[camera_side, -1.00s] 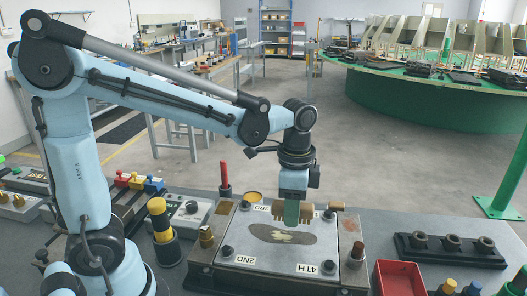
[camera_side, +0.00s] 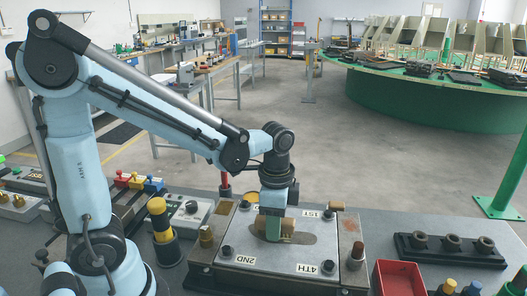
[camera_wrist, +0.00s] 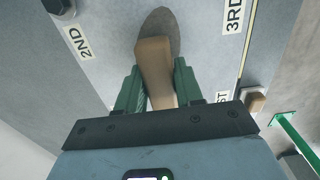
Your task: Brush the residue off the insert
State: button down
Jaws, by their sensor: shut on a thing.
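My gripper (camera_side: 273,228) is shut on a tan brush. The brush (camera_wrist: 155,65) shows in the wrist view between the green fingers (camera_wrist: 155,88). The insert (camera_side: 308,238) is a dark insole shape in the top of a grey metal plate (camera_side: 268,259). Its dark end (camera_wrist: 160,22) also shows in the wrist view. The brush is over the middle of the insert, at or just above its surface; I cannot tell if it touches. Fingers and brush hide the middle of the insert, and no pale residue shows now.
The plate has corner knobs and labels such as 2ND and 4TH. A dark peg (camera_side: 356,256) stands at its right edge. A red bin (camera_side: 400,279) and a black rack (camera_side: 450,248) are to the right. A cup with a yellow handle (camera_side: 158,220) stands to the left.

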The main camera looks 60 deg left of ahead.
aim_at(292, 222)
jog(key=shift+w+d+f, duration=0.2)
jog(key=shift+w+d, duration=0.4)
jog(key=shift+w+d+f, duration=0.15)
jog(key=shift+w+d, duration=0.45)
notch_tip(292, 222, up, 2)
jog(key=shift+d+r, duration=0.1)
jog(key=shift+r, duration=3.05)
jog(key=w+f, duration=0.1)
jog(key=w, duration=0.1)
jog(key=w+a+f, duration=0.1)
jog(key=w, duration=0.2)
jog(key=w+a+f, duration=0.1)
jog(key=w, duration=0.1)
jog(key=shift+w+a+f, duration=0.1)
jog(key=shift+w+f, duration=0.2)
jog(key=shift+f, duration=0.05)
jog(key=w+a+f, duration=0.1)
jog(key=a+f, duration=0.1)
jog(key=a, duration=0.1)
jog(key=w+a+f, duration=0.1)
jog(key=a+f, duration=0.1)
jog(key=a, duration=0.2)
jog(key=w+a+f, duration=0.2)
jog(key=a+f, duration=0.1)
jog(key=a, duration=0.1)
jog(key=shift+w+f, duration=0.1)
jog(key=shift+f, duration=1.95)
